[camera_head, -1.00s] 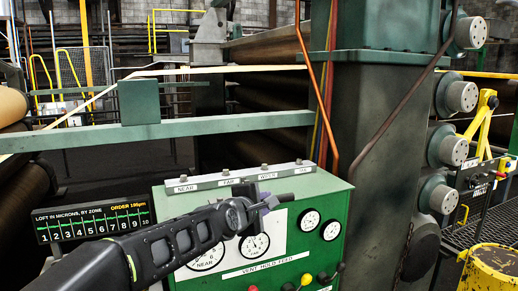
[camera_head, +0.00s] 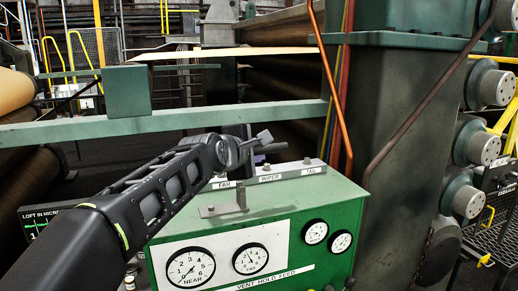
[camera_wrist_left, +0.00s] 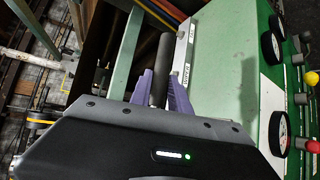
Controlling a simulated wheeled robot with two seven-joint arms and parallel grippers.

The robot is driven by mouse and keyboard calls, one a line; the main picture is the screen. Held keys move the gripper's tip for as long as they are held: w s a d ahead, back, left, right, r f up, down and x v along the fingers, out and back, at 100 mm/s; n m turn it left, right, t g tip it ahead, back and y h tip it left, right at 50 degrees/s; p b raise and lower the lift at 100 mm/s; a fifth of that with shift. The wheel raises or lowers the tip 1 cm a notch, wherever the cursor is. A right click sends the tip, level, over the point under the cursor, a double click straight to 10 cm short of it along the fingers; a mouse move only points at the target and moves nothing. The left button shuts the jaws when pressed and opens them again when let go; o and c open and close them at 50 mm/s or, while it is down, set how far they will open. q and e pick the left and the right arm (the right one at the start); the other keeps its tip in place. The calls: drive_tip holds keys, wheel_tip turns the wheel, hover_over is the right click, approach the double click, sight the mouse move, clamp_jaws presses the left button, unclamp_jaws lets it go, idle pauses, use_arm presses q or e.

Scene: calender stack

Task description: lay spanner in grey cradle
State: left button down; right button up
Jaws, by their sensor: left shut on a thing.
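My left gripper (camera_head: 258,156) is above the back of the green cabinet, near its label rail. Its purple fingers are shut on the spanner, whose dark handle (camera_head: 272,148) sticks out to the right; a small grey block (camera_head: 264,136) shows beside it. In the left wrist view the dark round handle (camera_wrist_left: 161,68) stands between the two purple fingers (camera_wrist_left: 160,90); the rest is hidden. A grey bracket with a flat plate and a short upright (camera_head: 222,210), seemingly the cradle, is on the cabinet top, in front of and below the gripper; it looks empty. My right gripper is not in view.
The green cabinet (camera_head: 300,196) has gauges on its front and a label rail (camera_head: 268,174) along its back. A green beam (camera_head: 170,122) crosses behind. A dark green column (camera_head: 410,130) with an orange pipe (camera_head: 328,80) stands at right. A loft display (camera_head: 38,220) is at left.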

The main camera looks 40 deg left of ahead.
use_arm(q)
drive_tip(key=shift+w+f, duration=0.1)
drive_tip(key=shift+f, duration=0.1)
drive_tip(key=shift+f+b, duration=2.4)
drive_tip(key=shift+f, duration=0.4)
drive_tip(key=shift+f+b, duration=0.95)
drive_tip(key=shift+f, duration=0.55)
drive_tip(key=c, duration=1.1)
unclamp_jaws()
drive_tip(key=shift+c, duration=0.2)
drive_tip(key=shift+f, duration=0.1)
